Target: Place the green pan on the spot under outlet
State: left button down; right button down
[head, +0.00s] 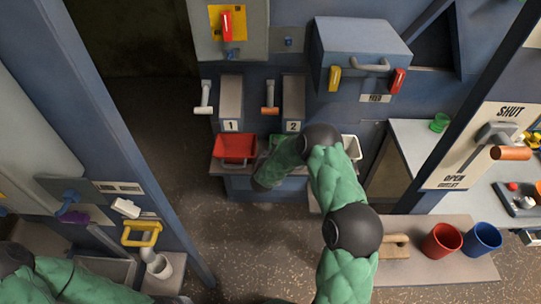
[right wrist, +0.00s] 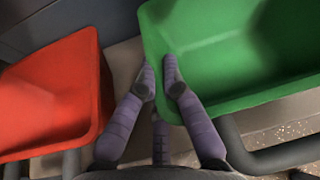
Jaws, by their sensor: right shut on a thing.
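The green pan (right wrist: 235,55) fills the upper right of the right wrist view. In the head view only a small piece of it (head: 276,142) shows beneath chute 2, the rest behind my right arm. My right gripper (right wrist: 160,76) is shut on the green pan's near left rim, one finger on each side of the wall. In the head view this gripper is hidden by my arm. My left arm enters at the lower left of the head view, but its gripper does not show. A panel marked SHUT, OPEN and OUTLET (head: 462,178) has an orange-handled lever (head: 510,153).
A red pan (head: 235,149) sits left of the green pan beneath chute 1 (head: 230,98); a white pan (head: 351,147) is to the right. Chute 2 (head: 293,98) is above. Red (head: 441,241) and blue (head: 482,240) buckets stand on the lower right shelf (head: 420,271).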

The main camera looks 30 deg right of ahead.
jog(key=shift+r, duration=0.1)
jog(key=c, duration=1.4)
grip_release()
jog(key=shift+f, duration=0.2)
jog(key=shift+r, duration=0.15)
